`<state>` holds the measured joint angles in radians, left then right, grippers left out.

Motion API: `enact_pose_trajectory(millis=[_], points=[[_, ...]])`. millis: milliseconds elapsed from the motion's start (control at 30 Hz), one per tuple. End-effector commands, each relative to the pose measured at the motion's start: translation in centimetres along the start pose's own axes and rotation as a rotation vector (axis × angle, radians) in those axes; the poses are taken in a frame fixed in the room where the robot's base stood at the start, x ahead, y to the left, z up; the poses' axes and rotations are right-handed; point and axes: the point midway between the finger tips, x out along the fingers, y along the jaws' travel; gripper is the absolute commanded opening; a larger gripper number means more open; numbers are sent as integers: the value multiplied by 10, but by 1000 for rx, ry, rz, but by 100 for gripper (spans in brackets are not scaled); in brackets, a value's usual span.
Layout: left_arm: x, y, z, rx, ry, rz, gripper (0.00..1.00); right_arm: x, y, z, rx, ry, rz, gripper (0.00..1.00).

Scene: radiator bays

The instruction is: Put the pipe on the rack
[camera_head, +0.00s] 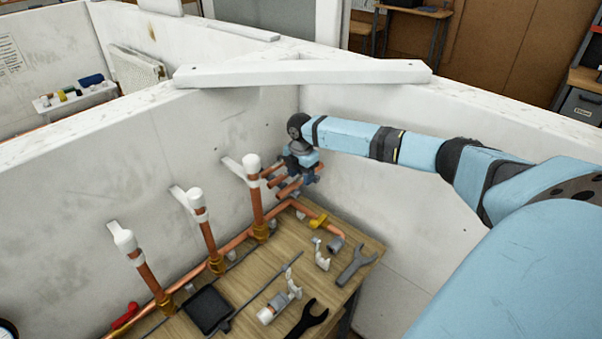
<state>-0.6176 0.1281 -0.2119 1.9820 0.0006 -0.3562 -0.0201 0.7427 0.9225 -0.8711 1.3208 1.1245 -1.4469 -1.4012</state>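My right gripper (302,174) is at the far corner of the bay, above the back of the wooden bench, pointing down. Short copper pipe lengths (289,187) show beside and below it, close to the wall. The gripper and wrist cover part of them, so I cannot tell whether the fingers hold one or which parts belong to a rack. The fingers are too small and dark to read as open or shut. No rack can be made out clearly. My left gripper is not in view.
Upright copper pipes with white caps (252,164) stand along the left wall, joined to a low copper run. The wooden bench (258,283) carries a black tray (209,310), wrenches (357,265), white fittings and a red-handled tool (125,316). White walls close in the corner.

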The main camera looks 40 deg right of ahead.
Motion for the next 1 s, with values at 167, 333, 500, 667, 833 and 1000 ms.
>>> enact_pose_trajectory(millis=[167,333,500,667,833,1000], points=[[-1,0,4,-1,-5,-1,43,-2,0,0,0,0,1,52],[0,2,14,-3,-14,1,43,-25,1,1,0,-1,5,52],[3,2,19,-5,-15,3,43,-54,1,0,0,0,4,52],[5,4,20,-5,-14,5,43,-70,0,0,0,-1,1,52],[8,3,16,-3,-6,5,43,-75,0,0,0,0,0,52],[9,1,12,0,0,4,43,-75,0,0,0,0,0,52]])
